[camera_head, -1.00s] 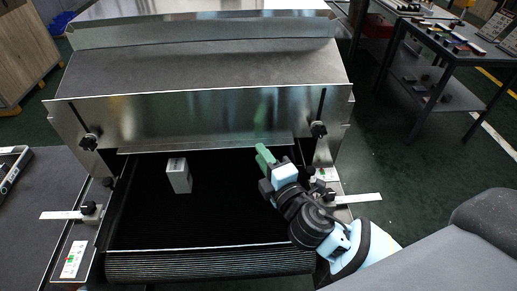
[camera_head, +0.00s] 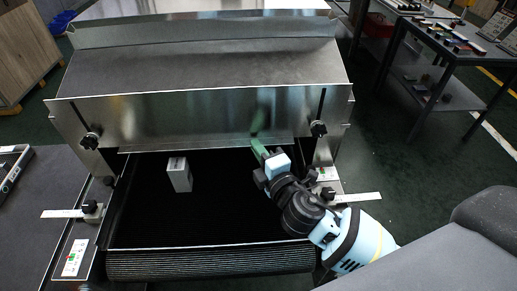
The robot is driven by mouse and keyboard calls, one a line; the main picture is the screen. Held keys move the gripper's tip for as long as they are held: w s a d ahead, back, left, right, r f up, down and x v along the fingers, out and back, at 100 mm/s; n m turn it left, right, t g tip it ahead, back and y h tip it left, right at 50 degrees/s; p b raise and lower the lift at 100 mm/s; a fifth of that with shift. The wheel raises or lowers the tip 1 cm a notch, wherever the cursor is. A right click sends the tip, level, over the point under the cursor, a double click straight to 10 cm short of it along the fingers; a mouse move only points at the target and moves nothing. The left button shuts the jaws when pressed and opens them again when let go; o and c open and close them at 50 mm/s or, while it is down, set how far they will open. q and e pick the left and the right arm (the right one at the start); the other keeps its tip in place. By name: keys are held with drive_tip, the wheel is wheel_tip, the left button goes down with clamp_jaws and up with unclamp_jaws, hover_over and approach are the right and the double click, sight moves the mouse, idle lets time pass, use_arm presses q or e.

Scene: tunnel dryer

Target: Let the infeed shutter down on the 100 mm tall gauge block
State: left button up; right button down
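The gauge block (camera_head: 179,175) is a pale grey upright block on the black conveyor belt (camera_head: 210,222), left of the belt's middle. The infeed shutter (camera_head: 200,120) is the wide shiny metal plate across the dryer's mouth, behind the block. A black knob (camera_head: 89,141) sits at its left slot and another knob (camera_head: 318,129) at its right slot. My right gripper (camera_head: 259,149) has green fingers close to the shutter's lower edge, right of the block and apart from it. Whether the fingers touch the shutter or are open is unclear. My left gripper is not in view.
Side guides with black knobs and white scales flank the belt, one at the left (camera_head: 62,214) and one at the right (camera_head: 358,197). A dark table (camera_head: 28,225) stands at the left. A shelf table (camera_head: 440,60) with small parts stands at the back right.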

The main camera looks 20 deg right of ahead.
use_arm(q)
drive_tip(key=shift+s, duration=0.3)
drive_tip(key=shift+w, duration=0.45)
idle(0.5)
